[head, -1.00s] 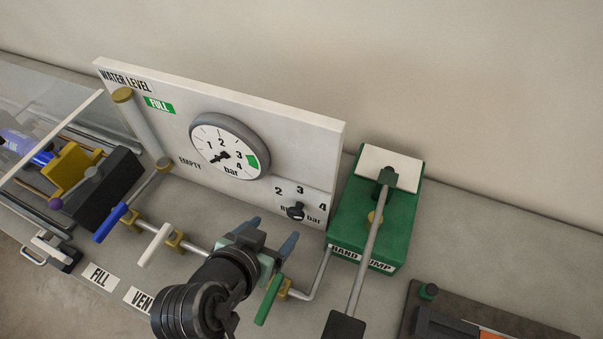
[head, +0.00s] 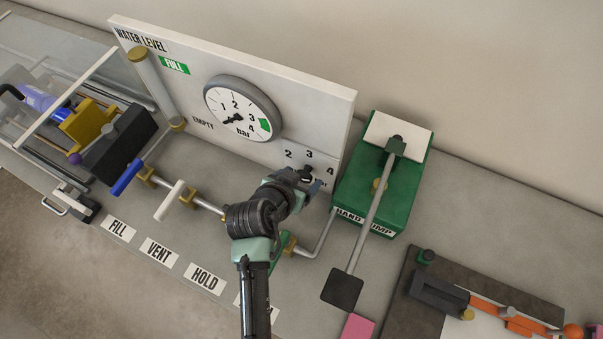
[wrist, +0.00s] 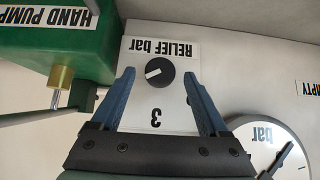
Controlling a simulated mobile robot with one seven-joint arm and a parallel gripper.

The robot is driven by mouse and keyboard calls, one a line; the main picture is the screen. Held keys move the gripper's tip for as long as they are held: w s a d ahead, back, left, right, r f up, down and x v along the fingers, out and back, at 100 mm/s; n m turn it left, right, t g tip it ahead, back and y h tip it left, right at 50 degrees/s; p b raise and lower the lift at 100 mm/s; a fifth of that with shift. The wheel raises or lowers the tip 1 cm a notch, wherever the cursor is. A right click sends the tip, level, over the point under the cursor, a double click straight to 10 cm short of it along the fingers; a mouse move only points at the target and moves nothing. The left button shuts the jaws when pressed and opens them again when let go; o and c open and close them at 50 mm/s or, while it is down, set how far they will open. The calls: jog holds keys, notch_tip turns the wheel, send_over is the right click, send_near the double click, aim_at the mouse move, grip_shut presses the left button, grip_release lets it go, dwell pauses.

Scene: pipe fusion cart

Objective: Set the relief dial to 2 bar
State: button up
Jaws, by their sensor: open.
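The relief dial (head: 306,173) is a small black knob on a white plate with 2, 3 and 4 above it in the head view. My gripper (head: 303,182) is right in front of it and partly hides it. The wrist view is upside down and shows the dial (wrist: 160,72) with a white mark on its left half, towards the 4 side. The 3 shows below the knob; the 2 and 4 are hidden there. My gripper (wrist: 158,76) is open, with its blue fingers on either side of the knob and nothing between them clearly touched.
The pressure gauge (head: 242,108) is on the white panel (head: 310,95), left of the dial. The green hand pump (head: 375,190) stands close on the right, with its long lever (head: 370,220) reaching forward. Valve handles (head: 170,200) and pipes are at the left.

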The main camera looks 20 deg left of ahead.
jog(key=shift+w+f, duration=0.35)
jog(key=shift+w, duration=0.05)
grip_shut()
